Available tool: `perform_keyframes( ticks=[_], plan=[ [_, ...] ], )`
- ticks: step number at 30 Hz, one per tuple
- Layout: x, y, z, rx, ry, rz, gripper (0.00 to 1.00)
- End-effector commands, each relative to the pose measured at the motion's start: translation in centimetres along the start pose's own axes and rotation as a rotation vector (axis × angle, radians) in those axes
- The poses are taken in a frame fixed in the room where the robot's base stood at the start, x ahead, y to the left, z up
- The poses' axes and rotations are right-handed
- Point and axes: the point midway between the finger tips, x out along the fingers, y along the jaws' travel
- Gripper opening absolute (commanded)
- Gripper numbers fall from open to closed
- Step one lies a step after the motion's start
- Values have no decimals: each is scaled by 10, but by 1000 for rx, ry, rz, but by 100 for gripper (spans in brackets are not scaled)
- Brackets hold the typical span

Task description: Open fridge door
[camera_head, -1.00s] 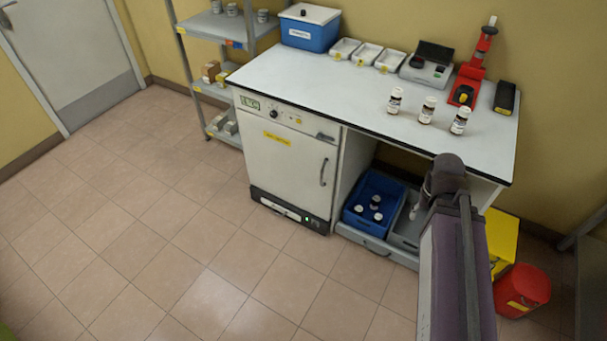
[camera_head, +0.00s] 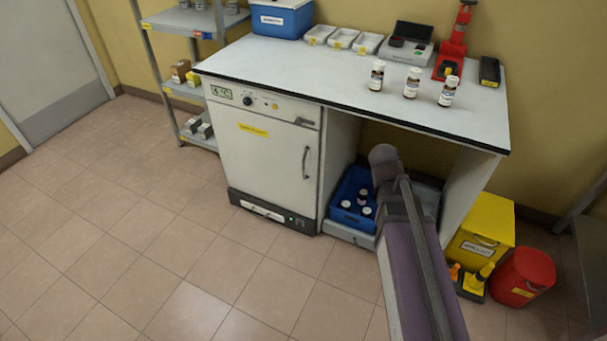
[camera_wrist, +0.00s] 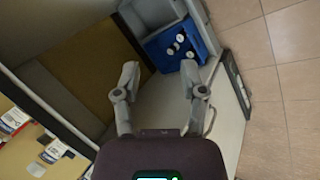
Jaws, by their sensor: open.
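The white fridge (camera_head: 262,160) stands under the left part of the bench, and its door is shut. Its dark vertical handle (camera_head: 306,162) is on the right side of the door. In the wrist view, my gripper (camera_wrist: 160,72) is open, with nothing between its two fingers. In the head view, my arm reaches towards the bay right of the fridge, and the fingers cannot be made out.
A blue crate (camera_head: 345,188) with several bottles sits low in the bay beside the fridge; it also shows in the wrist view (camera_wrist: 152,47). The bench top (camera_head: 290,75) holds bottles and trays. A yellow bin (camera_head: 480,228) and a red bin (camera_head: 522,278) stand right. Floor before the fridge is clear.

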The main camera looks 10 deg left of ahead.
Motion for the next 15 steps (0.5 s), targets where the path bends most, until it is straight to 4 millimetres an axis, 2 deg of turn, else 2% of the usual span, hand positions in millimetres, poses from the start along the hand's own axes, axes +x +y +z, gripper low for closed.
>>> perform_keyframes(
  ticks=[1, 15],
  plan=[
    [15, -7, -8, -39, 7, 27, 54],
    [63, -32, -74, -432, 51, 303, 54]
  ],
)
